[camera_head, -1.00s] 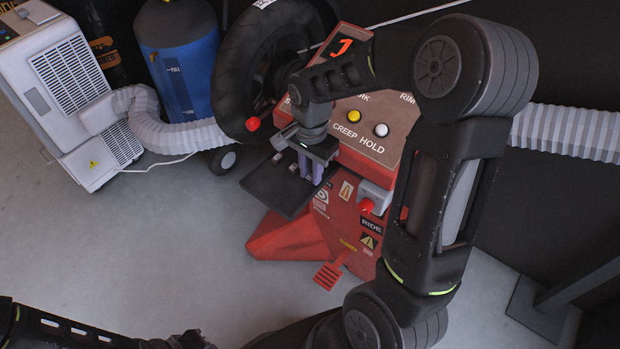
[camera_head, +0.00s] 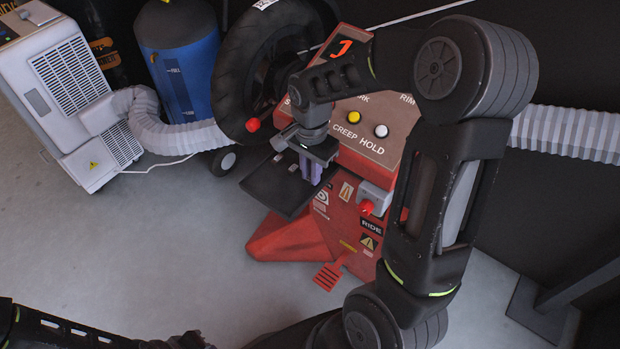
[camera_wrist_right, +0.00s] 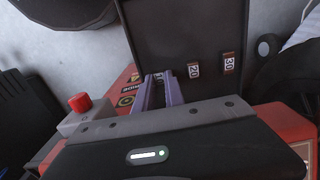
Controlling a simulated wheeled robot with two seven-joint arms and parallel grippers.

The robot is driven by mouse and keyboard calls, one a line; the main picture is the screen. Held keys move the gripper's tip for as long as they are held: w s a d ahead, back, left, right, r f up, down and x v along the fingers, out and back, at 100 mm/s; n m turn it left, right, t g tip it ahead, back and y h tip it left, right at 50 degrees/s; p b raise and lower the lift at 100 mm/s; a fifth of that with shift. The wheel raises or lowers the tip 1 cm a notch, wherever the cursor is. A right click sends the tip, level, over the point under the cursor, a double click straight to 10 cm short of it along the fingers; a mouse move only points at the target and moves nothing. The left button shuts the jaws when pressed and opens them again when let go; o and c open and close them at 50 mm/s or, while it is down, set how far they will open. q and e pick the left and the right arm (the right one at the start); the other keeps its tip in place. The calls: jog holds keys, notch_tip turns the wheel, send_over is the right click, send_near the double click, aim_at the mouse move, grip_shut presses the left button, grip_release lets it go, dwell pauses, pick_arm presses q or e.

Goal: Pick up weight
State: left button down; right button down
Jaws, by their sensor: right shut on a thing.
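My right gripper (camera_head: 312,178) has purple fingers and points down at the edge of a dark tray (camera_head: 270,188) on the red machine. In the right wrist view the purple fingers (camera_wrist_right: 162,92) are close together at the tray's near edge. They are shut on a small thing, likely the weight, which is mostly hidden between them. Small labels marked 20 (camera_wrist_right: 194,70) and 30 (camera_wrist_right: 228,63) show on the dark tray (camera_wrist_right: 180,30) to the right of the fingers. My left gripper (camera_head: 185,341) is partly in view at the bottom edge, and its jaws are unclear.
The red tyre machine (camera_head: 335,225) has a panel with a yellow and a white button, a red knob (camera_head: 366,206) and a pedal (camera_head: 328,276). A tyre (camera_head: 232,85), a blue tank (camera_head: 180,60) and a white unit with a hose (camera_head: 75,95) stand behind. The floor at left is clear.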

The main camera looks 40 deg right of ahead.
notch_tip(320, 180, up, 10)
jog(key=p, duration=0.1)
jog(key=shift+p, duration=0.35)
dwell(1.1)
jog(key=w+a+r+n+p, duration=0.8)
jog(key=w+a+n+p, duration=0.2)
jog(key=a+n, duration=0.3)
jog(key=shift+n+p, duration=0.8)
jog(key=shift+w, duration=0.1)
